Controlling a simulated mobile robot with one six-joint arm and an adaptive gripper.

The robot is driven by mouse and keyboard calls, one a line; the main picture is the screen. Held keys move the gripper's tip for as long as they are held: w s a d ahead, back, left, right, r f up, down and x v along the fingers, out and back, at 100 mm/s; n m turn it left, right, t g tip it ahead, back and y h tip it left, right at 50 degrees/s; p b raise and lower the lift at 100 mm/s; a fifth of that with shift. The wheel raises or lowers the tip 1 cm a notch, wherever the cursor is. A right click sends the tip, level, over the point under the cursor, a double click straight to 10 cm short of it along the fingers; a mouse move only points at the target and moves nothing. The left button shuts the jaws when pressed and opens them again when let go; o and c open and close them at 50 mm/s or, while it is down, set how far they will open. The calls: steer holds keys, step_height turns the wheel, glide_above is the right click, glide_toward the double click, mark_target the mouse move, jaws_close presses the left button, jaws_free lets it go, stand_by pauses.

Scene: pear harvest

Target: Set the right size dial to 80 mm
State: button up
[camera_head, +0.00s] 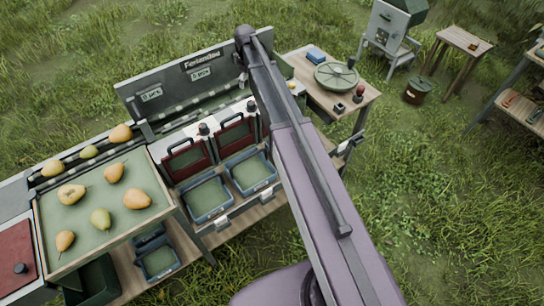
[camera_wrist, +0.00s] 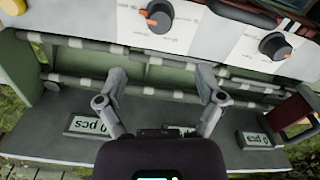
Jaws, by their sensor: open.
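Two black size dials sit on white panels. The right size dial (camera_head: 251,106) is beside my arm in the head view. In the wrist view, where the sign lettering is upside down, this dial (camera_wrist: 160,15) is at the top, left of the other dial (camera_wrist: 276,46). An orange mark shows at its left edge; the scale print is too small to read. My gripper (camera_wrist: 161,72) is open and empty, its two fingers spread below the right dial in the picture and apart from it. In the head view my arm hides the gripper.
The back board (camera_head: 170,92) carries signs, and ribbed rollers (camera_wrist: 160,60) run between it and the dial panels. Red handled panels (camera_head: 187,158) and blue crates (camera_head: 250,173) stand in front. A pear tray (camera_head: 85,225) is at left, a wooden side table (camera_head: 300,70) behind.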

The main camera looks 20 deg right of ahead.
steer(key=s+f+m+b, duration=0.2)
steer(key=s+f+b, duration=0.1)
steer(key=s, duration=0.7)
steer(key=s+f+m+b, duration=0.2)
steer(key=s+f+b, duration=0.2)
steer(key=s, duration=0.6)
steer(key=s+f+m+b, duration=0.2)
steer(key=s+f+b, duration=0.1)
steer(key=s, duration=0.7)
steer(key=shift+s+f+m+b, duration=0.3)
steer(key=shift+f+b, duration=0.1)
steer(key=shift+b, duration=0.25)
